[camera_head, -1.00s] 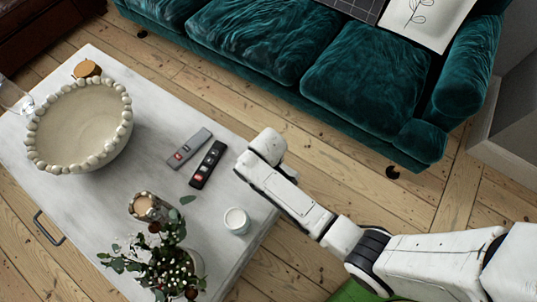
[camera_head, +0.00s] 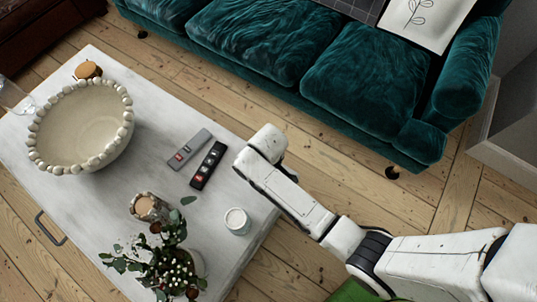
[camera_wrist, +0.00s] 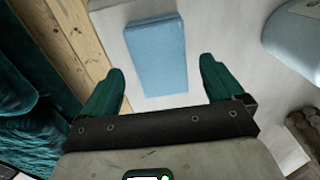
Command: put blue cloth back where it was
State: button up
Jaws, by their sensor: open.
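The blue cloth (camera_wrist: 156,58) shows in the wrist view as a flat, light-blue folded rectangle on the pale table top. It lies ahead of and between the two teal fingertips of my gripper (camera_wrist: 160,85), which are spread wide with nothing held between them. I cannot tell the height of the fingers above the cloth. In the head view the cloth is not visible, and my arm's end covers the table's right edge; the fingers are hidden there too.
The pale table (camera_head: 105,210) carries a beaded bowl (camera_head: 80,125), two remotes (camera_head: 188,148) (camera_head: 208,165), a small white cup (camera_head: 237,221), a candle (camera_head: 146,206) and a plant (camera_head: 165,265). A teal sofa (camera_head: 350,75) stands beyond a strip of bare floorboards.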

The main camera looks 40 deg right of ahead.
notch_tip(320, 180, up, 9)
jog(key=p, duration=0.2)
jog(key=s+d+r+m, duration=0.2)
jog(key=s+d+r, duration=0.1)
jog(key=s, duration=0.5)
jog(key=s+d+r+m+t, duration=0.1)
jog(key=s+d+r, duration=0.3)
jog(key=s, duration=0.4)
jog(key=shift+d+m, duration=0.4)
jog(key=shift+m, duration=0.1)
jog(key=shift+s+r, duration=0.1)
